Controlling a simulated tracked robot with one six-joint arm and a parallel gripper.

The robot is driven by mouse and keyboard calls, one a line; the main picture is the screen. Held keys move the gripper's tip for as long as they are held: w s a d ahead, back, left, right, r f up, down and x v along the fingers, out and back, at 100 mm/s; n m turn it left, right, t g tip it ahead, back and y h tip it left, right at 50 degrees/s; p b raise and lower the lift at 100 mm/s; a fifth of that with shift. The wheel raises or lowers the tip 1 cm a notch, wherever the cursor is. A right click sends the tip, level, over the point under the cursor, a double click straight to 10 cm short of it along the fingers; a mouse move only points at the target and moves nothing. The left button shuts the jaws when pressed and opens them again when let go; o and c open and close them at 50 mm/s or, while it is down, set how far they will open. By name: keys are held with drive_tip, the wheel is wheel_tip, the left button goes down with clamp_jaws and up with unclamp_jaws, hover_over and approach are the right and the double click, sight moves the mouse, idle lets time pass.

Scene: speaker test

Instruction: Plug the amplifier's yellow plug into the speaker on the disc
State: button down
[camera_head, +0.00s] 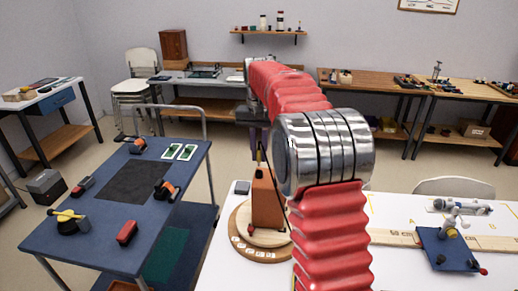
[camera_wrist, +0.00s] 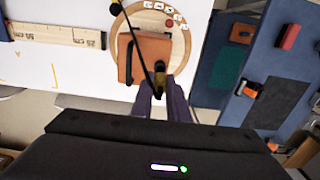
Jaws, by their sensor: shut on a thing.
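The brown speaker (camera_head: 267,198) stands on the round wooden disc (camera_head: 243,250), partly hidden by my arm. In the wrist view the speaker (camera_wrist: 150,48) lies below my gripper (camera_wrist: 162,84), on the disc (camera_wrist: 180,45). The purple fingers are shut on the yellow plug (camera_wrist: 160,74), which overlaps the speaker's near edge in that view. I cannot tell whether the plug touches it. A black cable (camera_wrist: 140,45) runs from the plug across the speaker. I cannot clearly identify the amplifier.
To the right lie a wooden rail (camera_head: 490,243) and a blue plate with a clamp (camera_head: 448,250). A blue cart (camera_head: 80,245) with several small items stands left, across a gap.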

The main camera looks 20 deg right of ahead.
sight(259, 161)
drive_tip(key=shift+f, duration=1.45)
drive_tip(key=shift+f, duration=0.55)
idle(0.7)
drive_tip(key=c, duration=1.6)
unclamp_jaws()
drive_tip(key=shift+c, duration=0.2)
drive_tip(key=shift+r, duration=0.1)
wheel_tip(259, 161, up, 14)
drive_tip(key=shift+f, duration=0.25)
